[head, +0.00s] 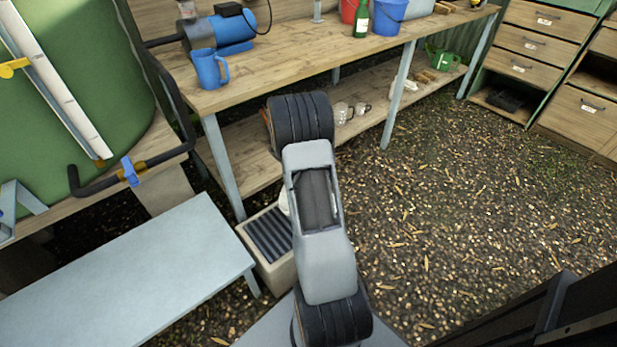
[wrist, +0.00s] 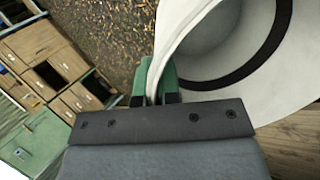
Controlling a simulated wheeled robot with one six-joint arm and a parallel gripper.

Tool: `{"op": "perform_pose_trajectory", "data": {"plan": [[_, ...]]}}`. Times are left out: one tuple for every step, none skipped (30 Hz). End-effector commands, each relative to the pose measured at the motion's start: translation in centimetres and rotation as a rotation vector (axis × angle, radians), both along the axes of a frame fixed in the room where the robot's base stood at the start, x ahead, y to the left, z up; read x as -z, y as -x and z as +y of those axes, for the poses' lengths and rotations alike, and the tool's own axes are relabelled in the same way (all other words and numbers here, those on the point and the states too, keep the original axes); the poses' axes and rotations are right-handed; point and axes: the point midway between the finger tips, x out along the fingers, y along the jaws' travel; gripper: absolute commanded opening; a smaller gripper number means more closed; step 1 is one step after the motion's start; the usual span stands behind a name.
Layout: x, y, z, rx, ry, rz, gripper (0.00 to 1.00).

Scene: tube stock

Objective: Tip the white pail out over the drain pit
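The white pail (wrist: 215,40) fills the upper right of the wrist view, seen close up with a dark curved band on it. My gripper (wrist: 157,75) has its green fingertips on either side of the pail's wall at the rim, shut on it. The pail looks tilted in that view; I cannot tell whether anything is inside. The drain pit (head: 284,272), a beige box with a dark slatted grate, is on the ground left of my arm in the head view. A small white edge (head: 284,201) beside the arm there may be the pail. My arm hides the gripper in the head view.
A wooden workbench (head: 290,57) with a lower shelf stands behind the pit, carrying a blue jug (head: 210,69) and a pump (head: 218,33). A low grey bench (head: 125,280) is left of the pit. Open gravel (head: 450,210) lies to the right, with drawers (head: 535,45) beyond.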

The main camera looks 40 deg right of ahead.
Motion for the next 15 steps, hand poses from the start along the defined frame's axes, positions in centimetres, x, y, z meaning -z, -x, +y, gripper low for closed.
{"op": "perform_pose_trajectory", "data": {"plan": [[-0.3,0.7,-0.7,0.009,-0.053,-0.043,0.0],[-0.1,1.0,-1.0,0.009,-0.084,-0.072,0.0],[0.2,1.3,-1.4,0.01,-0.13,-0.108,0.0],[0.4,1.6,-1.6,0.01,-0.16,-0.137,0.0],[0.8,1.6,-1.7,0.009,-0.192,-0.165,0.0],[1.2,1.5,-1.7,0.008,-0.234,-0.203,0.0],[1.6,1.5,-1.6,0.008,-0.262,-0.228,0.0],[1.8,1.5,-1.6,0.007,-0.288,-0.249,0.0],[2.2,1.5,-1.7,0.006,-0.319,-0.279,0.0],[2.5,1.5,-1.6,0.006,-0.341,-0.295,0.0],[2.7,1.5,-1.6,0.005,-0.36,-0.311,0.0],[3.0,1.5,-1.6,0.005,-0.383,-0.333,0.0],[3.2,1.5,-1.7,0.005,-0.399,-0.349,0.0],[3.6,1.5,-1.7,0.004,-0.414,-0.361,0.0],[3.8,1.4,-1.7,0.003,-0.432,-0.376,0.0]]}}
